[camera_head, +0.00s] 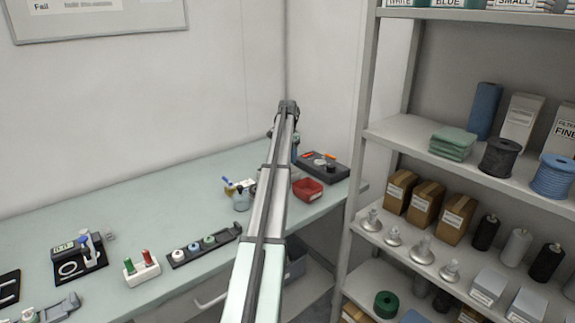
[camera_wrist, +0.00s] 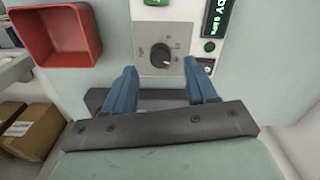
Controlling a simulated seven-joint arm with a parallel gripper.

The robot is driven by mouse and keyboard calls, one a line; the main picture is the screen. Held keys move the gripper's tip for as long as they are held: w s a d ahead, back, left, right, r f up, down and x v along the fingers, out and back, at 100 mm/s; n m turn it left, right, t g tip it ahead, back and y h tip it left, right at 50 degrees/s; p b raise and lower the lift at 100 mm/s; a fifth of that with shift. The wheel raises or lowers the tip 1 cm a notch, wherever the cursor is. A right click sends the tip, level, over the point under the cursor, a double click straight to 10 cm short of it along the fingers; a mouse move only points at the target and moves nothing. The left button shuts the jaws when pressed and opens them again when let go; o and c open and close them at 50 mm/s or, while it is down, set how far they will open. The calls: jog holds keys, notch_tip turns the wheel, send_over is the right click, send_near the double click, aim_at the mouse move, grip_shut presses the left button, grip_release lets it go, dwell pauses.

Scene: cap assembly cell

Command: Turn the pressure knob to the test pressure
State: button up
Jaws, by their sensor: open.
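The pressure knob (camera_wrist: 160,54) is a dark round knob with a light pointer line on a pale dial plate in the wrist view. Scale marks surround it, too small to read surely. My gripper (camera_wrist: 160,82) has two blue fingers set wide apart, with the tips just below the knob, one to each side. The fingers do not touch the knob, and nothing is between them.
A green-lit display (camera_wrist: 216,18) is right of the dial. A red bin (camera_head: 307,189) is near the bench's right end and upper left in the wrist view (camera_wrist: 60,36). A dark tray (camera_head: 338,171) lies behind it. A shelf rack (camera_head: 400,134) stands right of the bench.

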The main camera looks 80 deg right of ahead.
jog(key=shift+f, duration=2.1)
jog(key=shift+c, duration=0.3)
jog(key=c, duration=1)
jog(key=shift+n, duration=0.3)
jog(key=n, duration=0.3)
jog(key=shift+n, duration=2.4)
